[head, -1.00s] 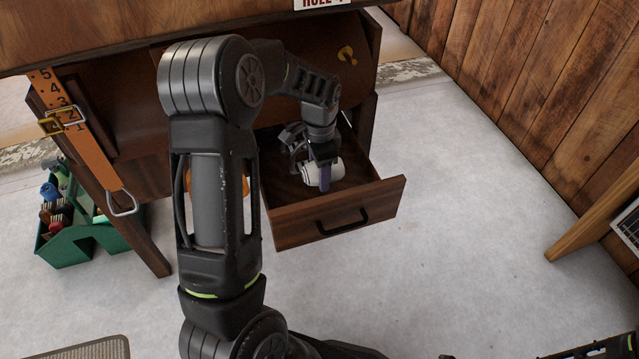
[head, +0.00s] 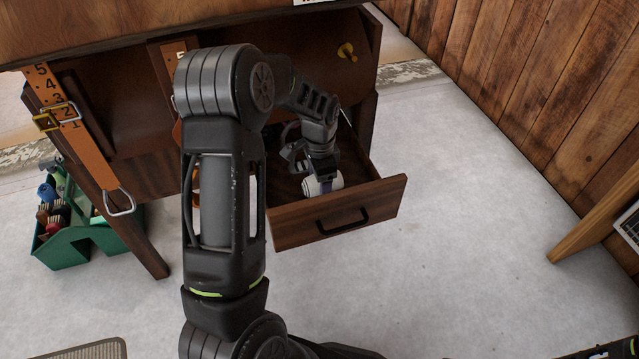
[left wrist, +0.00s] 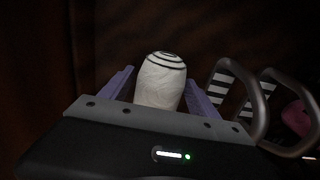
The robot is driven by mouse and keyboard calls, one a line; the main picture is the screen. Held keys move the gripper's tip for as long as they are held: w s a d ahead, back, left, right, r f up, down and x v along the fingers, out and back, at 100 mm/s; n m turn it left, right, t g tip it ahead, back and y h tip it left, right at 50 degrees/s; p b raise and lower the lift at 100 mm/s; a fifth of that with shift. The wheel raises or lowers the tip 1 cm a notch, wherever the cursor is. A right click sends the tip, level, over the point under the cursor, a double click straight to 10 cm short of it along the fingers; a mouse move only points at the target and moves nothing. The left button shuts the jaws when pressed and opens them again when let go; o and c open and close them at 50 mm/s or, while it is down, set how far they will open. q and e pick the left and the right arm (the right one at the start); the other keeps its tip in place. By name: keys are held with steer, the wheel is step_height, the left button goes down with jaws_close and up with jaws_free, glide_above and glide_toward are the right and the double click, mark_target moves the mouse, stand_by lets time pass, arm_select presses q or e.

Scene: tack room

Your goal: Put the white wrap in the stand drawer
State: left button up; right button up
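The stand drawer (head: 335,222) is pulled out under the wooden stand, its dark handle facing me. The white wrap (head: 336,181), a pale roll with dark rings on its end, is inside the drawer space, low behind the front panel. My left gripper (head: 325,184) reaches down from above with the wrap between its purple fingers. In the left wrist view the wrap (left wrist: 160,82) sits between both fingers, apparently pinched near the tips. Whether its underside touches the drawer floor is hidden.
Metal loops with striped treads (left wrist: 232,95) and a pink item (left wrist: 297,116) lie beside the gripper. A numbered orange strap (head: 82,150) hangs at the stand's left. A green caddy (head: 75,245) stands on the floor. The floor right of the drawer is clear.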

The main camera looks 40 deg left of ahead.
arm_select(q)
steer(key=shift+o, duration=0.5)
steer(key=shift+r, duration=0.1)
steer(key=shift+r, duration=0.2)
step_height(320, 180, up, 12)
steer(key=p, duration=0.3)
steer(key=shift+f, duration=0.15)
steer(key=shift+c, duration=0.5)
stand_by(0.6)
